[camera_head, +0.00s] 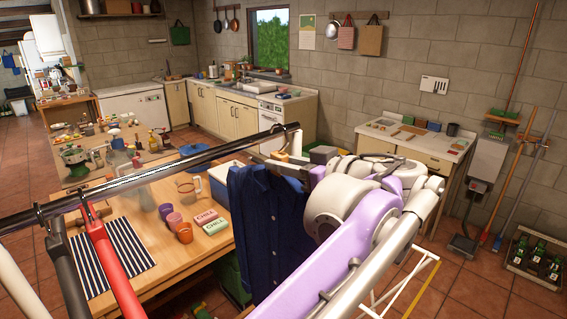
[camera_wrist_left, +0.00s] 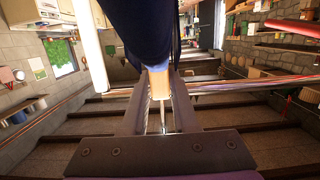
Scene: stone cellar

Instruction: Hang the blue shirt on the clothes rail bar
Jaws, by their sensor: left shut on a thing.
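The dark blue shirt (camera_head: 255,220) hangs upright on a hanger, beside the wooden table; the purple arm covers its right part. My left gripper (camera_head: 296,170) is shut on the hanger's pale wooden neck (camera_head: 295,143), just above the shirt. The left wrist view shows the wooden piece (camera_wrist_left: 159,84) between the fingers, with the dark cloth (camera_wrist_left: 150,25) beyond. The shiny clothes rail bar (camera_head: 180,160) runs from the left edge to the hanger's top. The hanger's hook (camera_head: 291,127) is at the bar's right end; I cannot tell whether it rests on it. My right gripper is not in view.
Red (camera_head: 112,262) and black (camera_head: 63,265) hangers hang on the bar at the left. Open tiled floor (camera_head: 480,290) lies at the right.

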